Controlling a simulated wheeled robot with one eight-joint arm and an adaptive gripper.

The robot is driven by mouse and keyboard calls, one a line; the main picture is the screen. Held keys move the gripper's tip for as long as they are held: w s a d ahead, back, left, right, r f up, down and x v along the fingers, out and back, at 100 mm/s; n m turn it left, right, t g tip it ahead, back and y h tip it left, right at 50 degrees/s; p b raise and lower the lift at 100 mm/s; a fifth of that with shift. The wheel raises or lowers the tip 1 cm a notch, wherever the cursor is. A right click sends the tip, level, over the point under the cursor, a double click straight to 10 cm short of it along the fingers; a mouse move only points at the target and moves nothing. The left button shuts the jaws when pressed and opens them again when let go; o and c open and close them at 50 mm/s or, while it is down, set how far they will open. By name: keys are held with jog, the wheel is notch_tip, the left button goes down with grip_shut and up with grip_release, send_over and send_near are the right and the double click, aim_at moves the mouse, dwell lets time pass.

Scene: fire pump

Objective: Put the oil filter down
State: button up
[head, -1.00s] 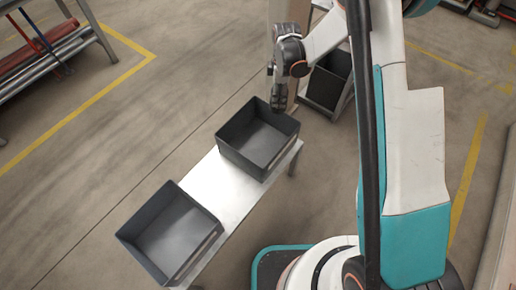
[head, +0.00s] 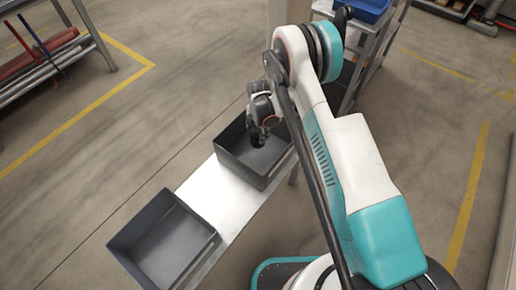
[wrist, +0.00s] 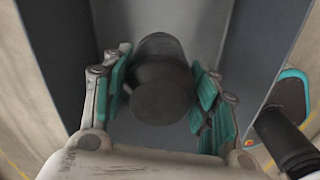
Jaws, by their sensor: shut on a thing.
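The oil filter (wrist: 162,85) is a dark, round cylinder between the two teal-padded fingers of my gripper (wrist: 162,90) in the wrist view. My gripper is shut on it. In the head view my gripper (head: 259,136) points down into the far grey bin (head: 232,163), and the dark filter shows only partly below it. The bin's grey walls and floor surround the filter in the wrist view. Whether the filter touches the bin floor I cannot tell.
A second, empty grey bin (head: 128,262) stands at the near end of the pale bench (head: 213,192). A shelf cart with a blue tray (head: 366,9) stands behind my arm. A rack with pipes (head: 52,62) is at the far left. Floor lies open left of the bench.

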notch_tip(320, 180, down, 10)
jog(key=b, duration=0.3)
jog(key=shift+f, duration=0.15)
jog(key=shift+f, duration=0.15)
jog(key=o, duration=1.5)
jog(key=shift+c, duration=0.2)
notch_tip(320, 180, up, 13)
jog(key=p, duration=0.4)
jog(key=shift+f, duration=0.2)
